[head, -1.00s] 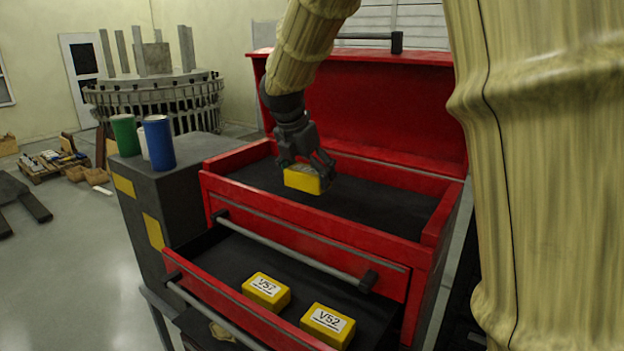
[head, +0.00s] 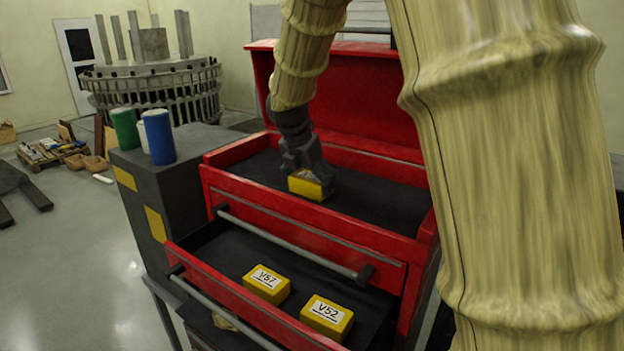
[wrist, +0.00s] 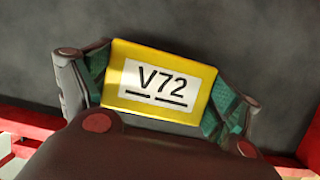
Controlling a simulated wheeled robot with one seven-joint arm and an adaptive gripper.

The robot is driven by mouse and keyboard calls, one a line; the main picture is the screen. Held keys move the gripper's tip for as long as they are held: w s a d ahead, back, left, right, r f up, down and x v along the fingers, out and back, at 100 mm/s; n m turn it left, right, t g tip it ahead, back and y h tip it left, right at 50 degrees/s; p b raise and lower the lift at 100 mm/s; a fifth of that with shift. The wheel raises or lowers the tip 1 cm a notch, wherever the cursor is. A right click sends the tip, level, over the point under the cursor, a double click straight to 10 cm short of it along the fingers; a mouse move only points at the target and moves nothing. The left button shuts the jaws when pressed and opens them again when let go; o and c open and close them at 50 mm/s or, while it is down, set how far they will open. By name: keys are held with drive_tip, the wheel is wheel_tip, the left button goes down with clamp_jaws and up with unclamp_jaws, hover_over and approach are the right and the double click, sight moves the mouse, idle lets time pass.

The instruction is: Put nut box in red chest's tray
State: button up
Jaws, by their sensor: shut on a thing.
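The red chest (head: 300,210) stands with its lid up and one drawer pulled out. Its top tray (head: 375,205) has a dark floor. My gripper (head: 308,178) is shut on a yellow nut box (head: 307,187) over the left-middle part of the tray. In the wrist view the box (wrist: 192,83) shows a white label reading V72, held between the two finger pads (wrist: 160,95). I cannot tell whether the box touches the tray floor.
Two yellow boxes, V57 (head: 267,284) and V52 (head: 327,317), lie in the open drawer (head: 225,287). Green and blue cylinders (head: 158,137) stand on the grey cabinet (head: 140,190) at left. The tray floor right of my gripper is clear.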

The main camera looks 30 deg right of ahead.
drive_tip(key=o, duration=1)
drive_tip(key=shift+w+f, duration=0.15)
drive_tip(key=shift+w, duration=0.1)
drive_tip(key=shift+o, duration=0.2)
drive_tip(key=shift+s, duration=0.1)
drive_tip(key=shift+s, duration=0.1)
drive_tip(key=shift+a+r, duration=0.15)
drive_tip(key=shift+r, duration=0.35)
drive_tip(key=b+v, duration=0.4)
drive_tip(key=v, duration=0.7)
drive_tip(key=shift+r, duration=0.2)
